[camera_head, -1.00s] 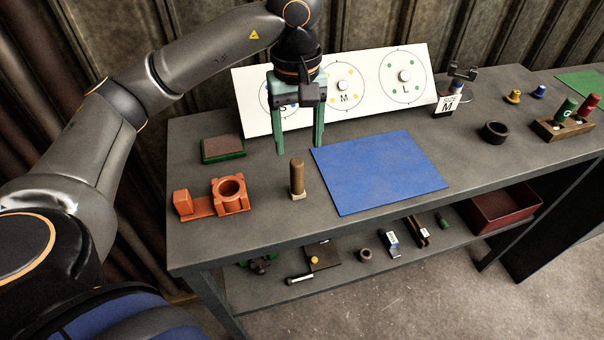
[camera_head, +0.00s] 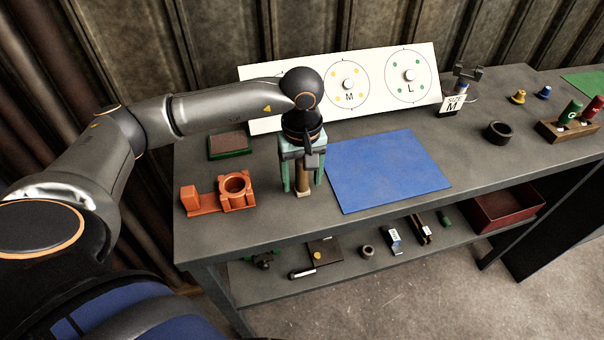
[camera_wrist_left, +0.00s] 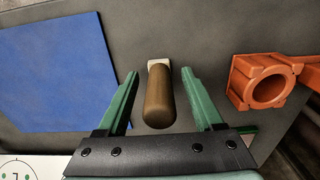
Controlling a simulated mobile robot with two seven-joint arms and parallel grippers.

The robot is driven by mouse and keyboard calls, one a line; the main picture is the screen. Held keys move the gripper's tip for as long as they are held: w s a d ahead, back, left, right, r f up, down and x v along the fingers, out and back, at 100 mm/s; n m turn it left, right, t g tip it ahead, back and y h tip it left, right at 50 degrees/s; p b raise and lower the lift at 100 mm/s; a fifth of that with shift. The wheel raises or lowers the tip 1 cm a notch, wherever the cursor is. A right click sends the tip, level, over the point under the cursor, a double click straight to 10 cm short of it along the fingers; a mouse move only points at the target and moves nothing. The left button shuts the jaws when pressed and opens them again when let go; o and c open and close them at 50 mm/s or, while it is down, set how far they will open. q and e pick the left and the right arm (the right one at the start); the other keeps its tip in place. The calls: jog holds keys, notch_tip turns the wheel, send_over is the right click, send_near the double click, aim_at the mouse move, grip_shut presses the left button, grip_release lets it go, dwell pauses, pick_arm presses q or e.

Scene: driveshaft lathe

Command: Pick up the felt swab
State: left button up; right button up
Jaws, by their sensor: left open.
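The felt swab (camera_head: 303,184) stands upright on the bench between the blue mat and the orange fixture, with a brown handle and a pale foot. In the left wrist view the swab (camera_wrist_left: 159,96) lies between the two green fingers, with a gap on both sides. My left gripper (camera_head: 303,188) is open, pointing down, with its fingers lowered around the swab; it also shows in the left wrist view (camera_wrist_left: 161,74). In the head view the gripper body hides the swab's upper part. My right gripper is not in view.
The orange fixture (camera_head: 237,191) stands close on the left and the blue mat (camera_head: 388,172) lies close on the right. A white board with dials (camera_head: 424,106) leans behind. A green-edged pad (camera_head: 230,146) lies at the back left. The bench front is clear.

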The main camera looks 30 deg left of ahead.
pick_arm(q)
grip_shut()
dwell(0.6)
